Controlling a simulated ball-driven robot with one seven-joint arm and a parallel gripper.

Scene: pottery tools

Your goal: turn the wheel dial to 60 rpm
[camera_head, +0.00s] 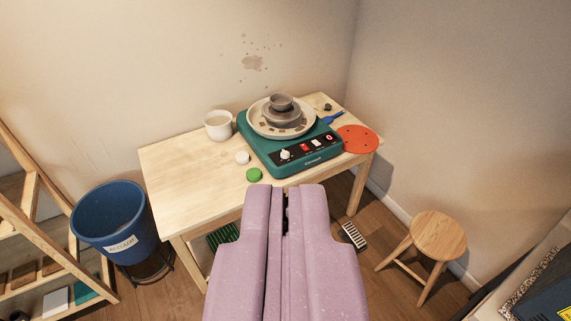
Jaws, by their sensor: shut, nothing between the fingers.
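The pottery wheel (262,157) is a teal box on the wooden table, with a pale round pan and a small grey clay pot on top. The wheel dial (285,155) is a small white knob at the left end of the dark front panel. A red switch and a small display (329,138) sit to its right; the display's number is too small to read. My gripper (286,190) is shut and empty. It appears in front of the table's near edge, below the dial in the picture and apart from it.
On the table (185,160) are a white cup (218,125), a white round piece (242,158), a green round piece (254,175) and an orange disc (358,139). A blue bucket (112,222) stands left, a stool (438,236) right. The table's left part is clear.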

